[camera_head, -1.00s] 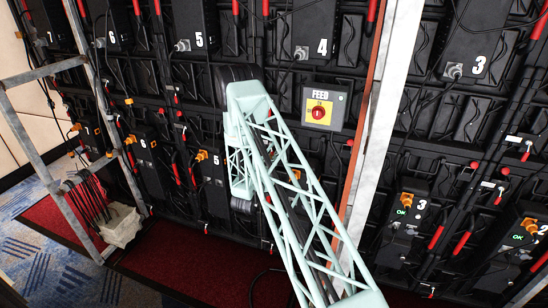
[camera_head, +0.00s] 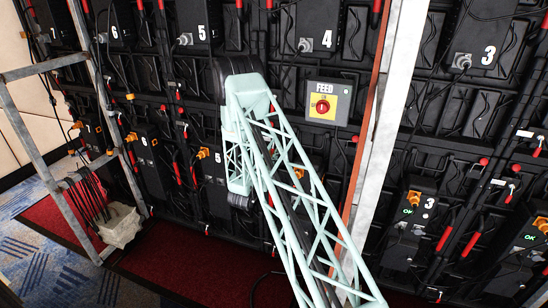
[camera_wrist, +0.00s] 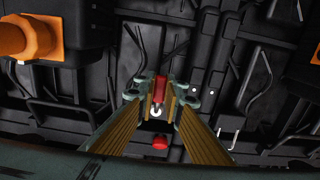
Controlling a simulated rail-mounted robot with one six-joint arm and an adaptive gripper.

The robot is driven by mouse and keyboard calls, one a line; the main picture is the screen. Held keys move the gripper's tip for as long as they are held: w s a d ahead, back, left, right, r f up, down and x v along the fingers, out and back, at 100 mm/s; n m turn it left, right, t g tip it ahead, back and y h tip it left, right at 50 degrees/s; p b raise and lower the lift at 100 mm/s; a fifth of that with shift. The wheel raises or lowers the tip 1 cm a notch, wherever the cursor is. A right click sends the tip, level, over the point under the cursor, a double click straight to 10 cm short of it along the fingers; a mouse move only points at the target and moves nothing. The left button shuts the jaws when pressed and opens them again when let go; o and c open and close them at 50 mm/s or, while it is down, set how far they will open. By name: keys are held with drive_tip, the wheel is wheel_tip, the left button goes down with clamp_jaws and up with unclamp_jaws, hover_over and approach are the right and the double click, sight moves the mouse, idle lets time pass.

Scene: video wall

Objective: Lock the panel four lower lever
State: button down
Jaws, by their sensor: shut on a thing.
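In the wrist view my gripper (camera_wrist: 160,98) is shut around a small red lever (camera_wrist: 158,88), with a finger on each side. A pale metal end shows just below the red part, between the fingertips. The lever stands roughly upright in the picture; whether it is locked cannot be told. In the head view my arm covers the area below the upper box marked 4 (camera_head: 318,28), and my gripper and the held lever are hidden.
A red cap (camera_wrist: 160,143) lies just below my fingertips. An orange connector (camera_wrist: 30,38) is at upper left. Cables and black frames surround the fingers. In the head view, a FEED switch box (camera_head: 326,103) and a pale post (camera_head: 385,130) stand right of my arm.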

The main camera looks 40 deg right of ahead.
drive_tip(key=shift+w, duration=0.1)
idle(0.3)
drive_tip(key=c, duration=2.7)
unclamp_jaws()
drive_tip(key=shift+a, duration=0.1)
drive_tip(key=shift+v, duration=6)
drive_tip(key=shift+r, duration=0.1)
